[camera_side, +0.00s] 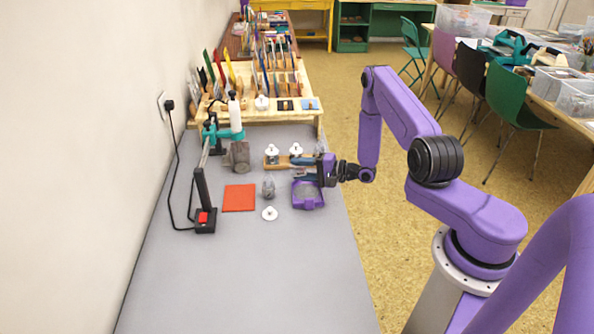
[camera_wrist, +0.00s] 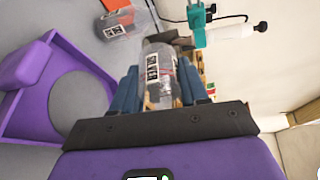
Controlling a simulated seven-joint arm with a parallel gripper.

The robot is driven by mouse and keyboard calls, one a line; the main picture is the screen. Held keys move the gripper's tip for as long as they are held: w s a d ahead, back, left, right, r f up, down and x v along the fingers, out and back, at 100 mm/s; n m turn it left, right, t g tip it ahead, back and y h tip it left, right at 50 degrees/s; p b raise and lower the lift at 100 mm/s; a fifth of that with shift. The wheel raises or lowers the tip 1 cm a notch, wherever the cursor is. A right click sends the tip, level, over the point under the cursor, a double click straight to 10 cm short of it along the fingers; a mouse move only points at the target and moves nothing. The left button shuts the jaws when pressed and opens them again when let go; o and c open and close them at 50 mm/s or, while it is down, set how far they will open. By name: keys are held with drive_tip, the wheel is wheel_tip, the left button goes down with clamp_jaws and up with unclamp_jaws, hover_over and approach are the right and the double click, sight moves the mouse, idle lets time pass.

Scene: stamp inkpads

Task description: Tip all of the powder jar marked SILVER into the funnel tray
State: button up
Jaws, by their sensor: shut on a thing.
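My gripper (camera_side: 302,168) has its blue fingers shut on a clear jar (camera_wrist: 160,72) with a black-and-white label. The label lies sideways and I cannot read it surely. How much powder is in this jar, I cannot tell. In the side view the fingers mostly hide it. The purple funnel tray (camera_side: 308,206) lies on the grey table just below and in front of my gripper. In the wrist view the tray (camera_wrist: 32,112) is at the left, with a round grey area in its floor, and the jar is beside it.
Another clear jar (camera_side: 268,189) stands left of the tray, with a loose white lid (camera_side: 269,213) in front. White-capped jars (camera_side: 272,153) stand behind by a wooden rack. An orange mat (camera_side: 238,198) and a black stand with a red switch (camera_side: 204,218) are further left. The front table is clear.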

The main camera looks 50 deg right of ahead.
drive_tip(key=g+h, duration=0.1)
drive_tip(key=r+n+g+h, duration=0.1)
drive_tip(key=g, duration=0.1)
drive_tip(key=shift+w+a+r, duration=0.1)
drive_tip(key=shift+w+a, duration=0.1)
drive_tip(key=g+h, duration=0.1)
drive_tip(key=n+g+h, duration=0.1)
drive_tip(key=g, duration=0.1)
drive_tip(key=shift+r, duration=0.25)
